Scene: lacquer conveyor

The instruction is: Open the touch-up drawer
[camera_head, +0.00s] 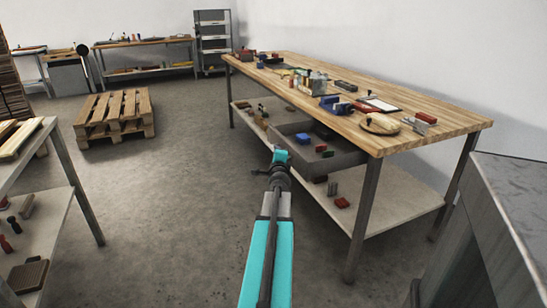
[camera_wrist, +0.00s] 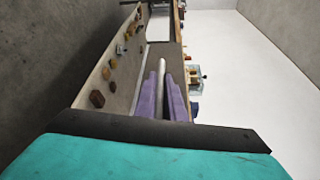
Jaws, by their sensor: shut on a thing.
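The touch-up drawer (camera_head: 342,164) is a grey drawer under the wooden workbench, standing pulled out from beneath the top. Small red and blue items lie inside it. My gripper (camera_head: 280,160) is at the drawer's front face, at the end of my teal arm. In the wrist view, the purple fingers of my gripper (camera_wrist: 165,95) are shut around a pale bar (camera_wrist: 162,75), which looks like the drawer's handle. The grey face beside it (camera_wrist: 175,62) appears to be the drawer front. The exact contact is hidden in the head view.
The workbench (camera_head: 455,118) carries tools and boxes on top. Its lower shelf (camera_head: 385,205) holds small items. A pallet (camera_head: 115,112) lies on the floor. A shelf unit (camera_head: 60,190) stands left and a grey cabinet (camera_head: 505,215) right. The floor between is clear.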

